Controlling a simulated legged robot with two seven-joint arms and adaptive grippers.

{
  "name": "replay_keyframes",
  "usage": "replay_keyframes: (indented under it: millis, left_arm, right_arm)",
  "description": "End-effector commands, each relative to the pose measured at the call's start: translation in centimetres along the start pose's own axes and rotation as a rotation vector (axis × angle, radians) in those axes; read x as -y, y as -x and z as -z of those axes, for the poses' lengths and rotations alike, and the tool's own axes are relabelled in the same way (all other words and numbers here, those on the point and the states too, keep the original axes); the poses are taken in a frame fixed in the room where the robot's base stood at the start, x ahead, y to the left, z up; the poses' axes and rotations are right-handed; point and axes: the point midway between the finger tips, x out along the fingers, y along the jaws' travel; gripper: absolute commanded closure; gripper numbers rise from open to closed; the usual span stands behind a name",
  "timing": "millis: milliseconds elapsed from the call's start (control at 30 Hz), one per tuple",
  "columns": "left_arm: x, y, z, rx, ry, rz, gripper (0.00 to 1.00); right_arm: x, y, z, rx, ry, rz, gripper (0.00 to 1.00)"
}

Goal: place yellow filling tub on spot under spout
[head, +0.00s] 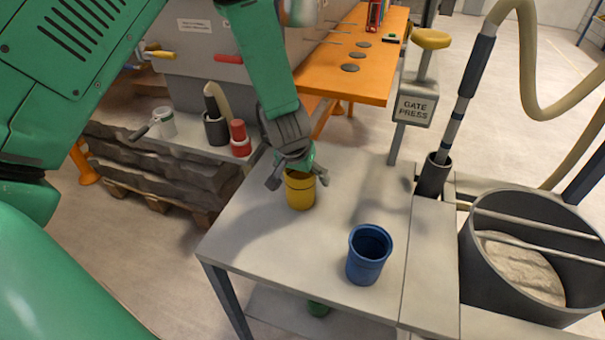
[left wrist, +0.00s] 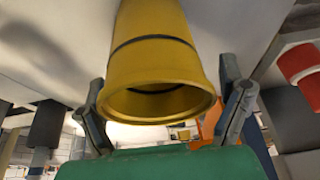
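The yellow tub (head: 300,192) stands upright on the pale table (head: 270,230), left of a blue tub. My left gripper (head: 298,182) is just above it, with its fingers spread to either side of the rim. In the left wrist view the yellow tub (left wrist: 160,70) fills the middle, its open mouth towards the palm, between the two open fingers (left wrist: 168,100). The fingers stand close to the rim; whether either touches is unclear. A pale nozzle-like part (head: 301,12), possibly the spout, is cut off at the top. My right gripper is not in view.
The blue tub (head: 369,254) stands near the front right. An orange table (head: 345,78) with grey discs lies behind. A red container (head: 239,138) is behind left.

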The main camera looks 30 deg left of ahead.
Motion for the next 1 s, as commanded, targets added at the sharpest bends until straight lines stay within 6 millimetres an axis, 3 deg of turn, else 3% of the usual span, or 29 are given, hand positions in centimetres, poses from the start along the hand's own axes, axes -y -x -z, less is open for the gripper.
replay_keyframes:
  millis: [333,700,1000]
  left_arm:
    - [0.0,1.0,0.1,-0.001,-0.002,0.0,0.12]
    - [0.0,8.6,0.2,-0.004,-0.003,0.001,0.12]
    - [0.0,12.0,0.1,0.0,0.0,0.001,0.12]
  right_arm:
    - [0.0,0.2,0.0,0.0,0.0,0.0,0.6]
    - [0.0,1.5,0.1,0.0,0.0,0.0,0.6]
    - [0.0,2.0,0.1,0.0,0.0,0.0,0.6]
